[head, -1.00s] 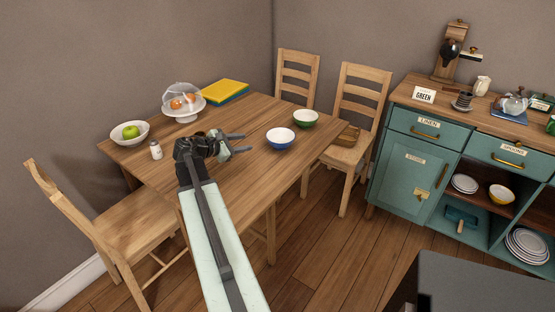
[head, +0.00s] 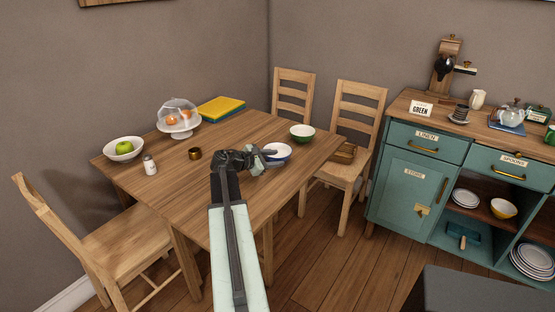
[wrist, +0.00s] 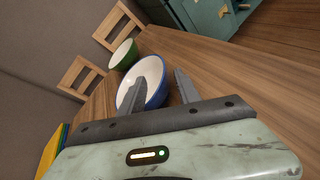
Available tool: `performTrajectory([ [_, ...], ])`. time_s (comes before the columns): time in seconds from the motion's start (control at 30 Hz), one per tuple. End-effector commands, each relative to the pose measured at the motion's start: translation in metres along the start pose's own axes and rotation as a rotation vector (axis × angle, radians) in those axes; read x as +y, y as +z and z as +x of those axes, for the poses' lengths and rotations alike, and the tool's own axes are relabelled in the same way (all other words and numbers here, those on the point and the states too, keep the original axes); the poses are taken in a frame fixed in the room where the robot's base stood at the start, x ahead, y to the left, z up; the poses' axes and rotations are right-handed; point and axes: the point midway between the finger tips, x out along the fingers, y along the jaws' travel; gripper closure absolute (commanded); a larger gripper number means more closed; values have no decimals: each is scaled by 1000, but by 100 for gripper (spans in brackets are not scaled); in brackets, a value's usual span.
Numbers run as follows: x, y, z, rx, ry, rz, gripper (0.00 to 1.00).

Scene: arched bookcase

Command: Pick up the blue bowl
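The blue bowl (head: 281,149), white inside, stands upright on the wooden table (head: 235,134), partly hidden by my gripper in the head view. My gripper (head: 272,157) is at the bowl's near left side, with its fingers apart and nothing held. In the wrist view the blue bowl (wrist: 154,68) lies just ahead. One finger of my gripper (wrist: 160,76) overlaps the bowl's opening, and the other is to the right of its rim. I cannot tell whether a finger touches the bowl.
A green bowl (head: 302,133) stands close behind the blue one. A brass cup (head: 195,154), shaker (head: 149,165), apple bowl (head: 124,150), domed fruit stand (head: 179,118) and books (head: 221,108) are farther left. Chairs surround the table; a teal cabinet (head: 408,190) stands right.

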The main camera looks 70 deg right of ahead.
Motion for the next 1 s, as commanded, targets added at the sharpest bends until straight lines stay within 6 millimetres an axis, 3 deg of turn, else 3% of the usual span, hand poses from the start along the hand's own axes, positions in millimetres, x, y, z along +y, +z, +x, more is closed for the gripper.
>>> performTrajectory([
  [0.13, -1, -4, 32, -1, -2, 1, 61],
  [0.27, -1, -2, 47, -1, -2, 0, 61],
  [0.47, -1, 1, 47, -1, -2, 0, 64],
  [0.6, -1, 0, 47, -1, -2, 0, 100],
  [1.0, 1, 3, 45, 0, -2, 0, 100],
])
